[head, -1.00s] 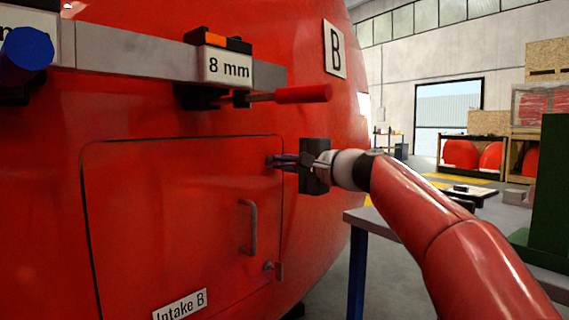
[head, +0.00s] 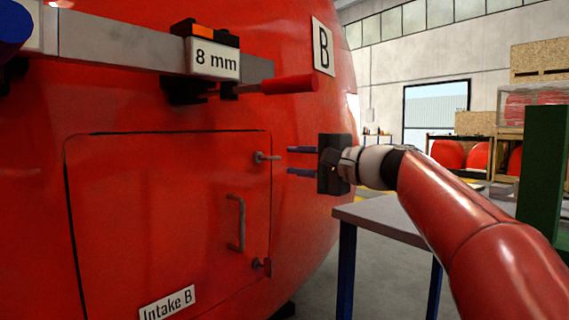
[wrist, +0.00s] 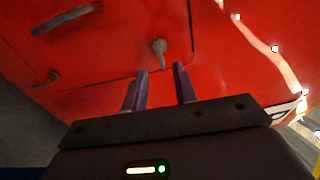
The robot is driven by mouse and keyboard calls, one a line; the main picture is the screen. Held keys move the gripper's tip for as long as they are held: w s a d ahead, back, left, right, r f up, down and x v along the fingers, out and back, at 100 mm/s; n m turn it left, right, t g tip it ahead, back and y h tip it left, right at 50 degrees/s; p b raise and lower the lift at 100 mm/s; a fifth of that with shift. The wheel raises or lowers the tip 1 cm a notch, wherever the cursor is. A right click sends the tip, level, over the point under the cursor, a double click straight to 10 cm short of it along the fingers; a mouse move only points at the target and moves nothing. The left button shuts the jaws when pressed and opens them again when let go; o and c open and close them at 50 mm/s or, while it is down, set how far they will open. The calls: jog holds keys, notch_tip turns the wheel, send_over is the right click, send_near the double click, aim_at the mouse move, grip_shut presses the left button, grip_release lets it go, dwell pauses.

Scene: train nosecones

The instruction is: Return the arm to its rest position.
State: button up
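My gripper (head: 302,160) is at the end of my red arm, to the right of the Intake B hatch (head: 170,225) on the red nosecone (head: 300,210). Its two fingers are apart, with nothing between them, and point left toward the upper latch (head: 265,157). A clear gap lies between the fingertips and that latch. In the wrist view, the open gripper (wrist: 158,70) shows with the upper latch (wrist: 159,50) just beyond its fingertips. The hatch lies flush in its frame.
A rail holds an 8 mm tool holder (head: 212,55) with a red-handled tool (head: 285,86) above the hatch. A grey table (head: 385,218) with blue legs stands beneath my arm. A green post (head: 542,165) stands at the far right.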

jog(key=shift+s+d, duration=0.25)
jog(key=shift+d, duration=0.05)
jog(key=s+d+f+n+g+h+p, duration=0.1)
jog(key=s+d+f+h, duration=0.3)
jog(key=s+f, duration=0.6)
jog(key=s+d+f+n+g+h+p, duration=0.2)
jog(key=s+d+f+n+h+p, duration=0.1)
jog(key=s+f, duration=0.7)
jog(key=s+d+f+n+g+h+p, duration=0.2)
jog(key=s+d+f+n+h+p, duration=0.1)
jog(key=s+f+h, duration=0.4)
jog(key=s+d+f, duration=0.1)
jog(key=s+f, duration=0.2)
jog(key=s, duration=0.1)
jog(key=shift+d+f+n, duration=0.25)
jog(key=shift+d+n, duration=0.05)
jog(key=shift+n, duration=0.1)
